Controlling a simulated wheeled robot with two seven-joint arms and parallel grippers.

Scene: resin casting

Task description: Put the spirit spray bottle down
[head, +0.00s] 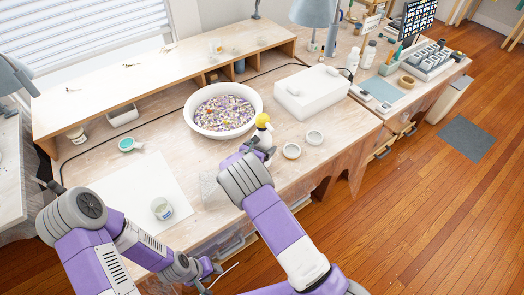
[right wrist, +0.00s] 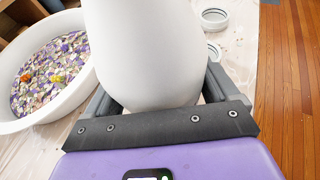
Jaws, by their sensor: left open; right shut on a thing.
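The spirit spray bottle shows in the right wrist view as a large smooth white body (right wrist: 150,50) between the fingers of my right gripper (right wrist: 158,98). In the head view only a yellow top (head: 262,120) shows just beyond my right gripper (head: 259,145), which hides the rest. My right gripper is shut on the bottle, over the workbench between the bowl and two small round moulds. I cannot tell whether the bottle's base touches the bench. My left gripper (head: 214,279) is open and empty, low by the bench's front edge.
A white bowl of dried petals (head: 190,112) stands behind the right gripper. The small round moulds (head: 291,151) (head: 314,137) lie to its right, before a white box (head: 312,90). A jar (head: 162,208) stands on a pale sheet (head: 125,183) at left. Bench left of the bowl is fairly clear.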

